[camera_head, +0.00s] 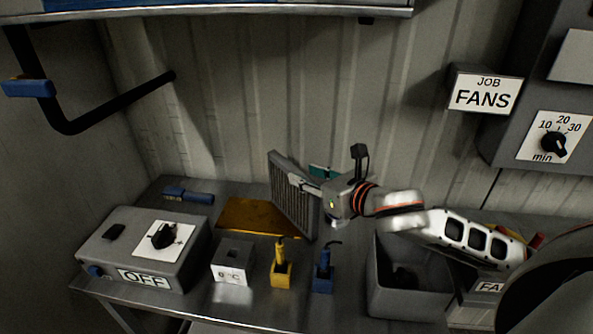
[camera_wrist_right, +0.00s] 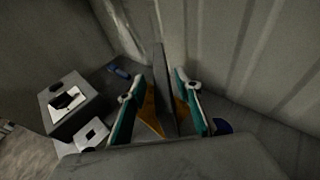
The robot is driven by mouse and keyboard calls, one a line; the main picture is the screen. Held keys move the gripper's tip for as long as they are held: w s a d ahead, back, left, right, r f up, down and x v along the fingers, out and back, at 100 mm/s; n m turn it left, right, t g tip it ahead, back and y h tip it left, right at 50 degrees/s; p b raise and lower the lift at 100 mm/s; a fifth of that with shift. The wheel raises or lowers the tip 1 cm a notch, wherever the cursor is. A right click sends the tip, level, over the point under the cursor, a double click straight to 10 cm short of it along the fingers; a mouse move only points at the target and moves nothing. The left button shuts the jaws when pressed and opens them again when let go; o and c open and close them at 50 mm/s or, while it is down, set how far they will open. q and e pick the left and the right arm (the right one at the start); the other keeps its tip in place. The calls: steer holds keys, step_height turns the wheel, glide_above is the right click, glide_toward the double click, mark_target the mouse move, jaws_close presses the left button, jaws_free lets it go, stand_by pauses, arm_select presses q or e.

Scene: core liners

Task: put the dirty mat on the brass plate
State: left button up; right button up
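The dirty mat (camera_head: 292,195) is a grey ribbed panel standing on edge, tilted, over the right part of the brass plate (camera_head: 250,217). Whether its lower edge touches the plate is hard to tell. My right gripper (camera_head: 309,179) comes in from the right with one finger on each side of the mat. In the right wrist view the mat (camera_wrist_right: 163,88) stands between the teal finger pads (camera_wrist_right: 160,105), with gaps showing on both sides, so the gripper looks open. The brass plate (camera_wrist_right: 149,112) shows on both sides of the mat there. My left gripper is not in view.
A grey control box (camera_head: 140,245) marked OFF stands at the left, with a blue-handled tool (camera_head: 187,195) behind it. A small grey block (camera_head: 232,262), a yellow holder (camera_head: 281,273) and a blue holder (camera_head: 322,279) line the front. A grey bin (camera_head: 408,290) stands right. The ribbed wall is close behind.

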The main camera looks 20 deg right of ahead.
steer(key=p+v, duration=0.1)
steer(key=v, duration=0.4)
steer(key=shift+s+r, duration=0.15)
steer(key=shift+s, duration=0.15)
